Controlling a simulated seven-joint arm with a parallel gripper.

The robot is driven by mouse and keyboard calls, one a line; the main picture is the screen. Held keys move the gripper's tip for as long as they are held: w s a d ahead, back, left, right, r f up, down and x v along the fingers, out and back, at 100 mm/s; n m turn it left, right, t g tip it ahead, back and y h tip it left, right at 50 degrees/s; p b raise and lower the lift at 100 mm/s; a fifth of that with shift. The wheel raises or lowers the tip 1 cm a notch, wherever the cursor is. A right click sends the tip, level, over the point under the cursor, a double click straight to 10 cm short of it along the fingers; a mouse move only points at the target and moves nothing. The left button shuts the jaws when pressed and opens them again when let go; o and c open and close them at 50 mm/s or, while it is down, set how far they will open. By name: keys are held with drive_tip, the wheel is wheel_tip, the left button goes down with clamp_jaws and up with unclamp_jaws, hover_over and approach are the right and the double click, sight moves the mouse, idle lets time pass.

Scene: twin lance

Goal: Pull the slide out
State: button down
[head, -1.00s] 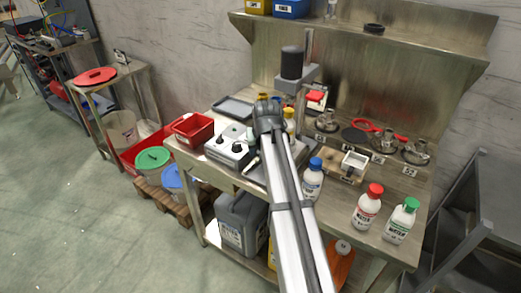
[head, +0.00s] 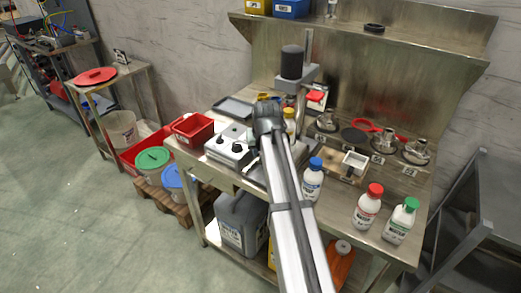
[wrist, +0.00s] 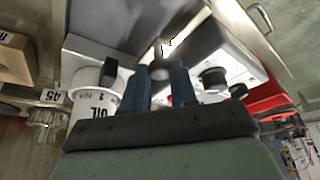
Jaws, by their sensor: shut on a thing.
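My gripper (wrist: 167,72) shows two dark blue fingers close together in the wrist view. They are shut around a small metallic knob (wrist: 159,46), in front of a grey metal plate (wrist: 140,22). The knob seems to belong to the slide, but its link to the plate is partly hidden. In the head view, my gripper (head: 266,118) is over the bench beside the white control box (head: 230,149), and my arm hides the knob and most of the slide.
A white oil container (wrist: 92,90) stands close to the left of my fingers in the wrist view. The control box with dark dials is close on the right. A blue-capped bottle (head: 312,183) stands right of my arm. A red bin (head: 193,128) is at the bench's left.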

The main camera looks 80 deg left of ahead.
drive_tip(key=s+d, duration=0.8)
drive_tip(key=shift+s+d, duration=0.25)
drive_tip(key=shift+s, duration=0.05)
drive_tip(key=shift+f, duration=0.1)
drive_tip(key=c, duration=1.2)
unclamp_jaws()
drive_tip(key=shift+s+d, duration=0.1)
drive_tip(key=o, duration=0.3)
drive_tip(key=v, duration=1.4)
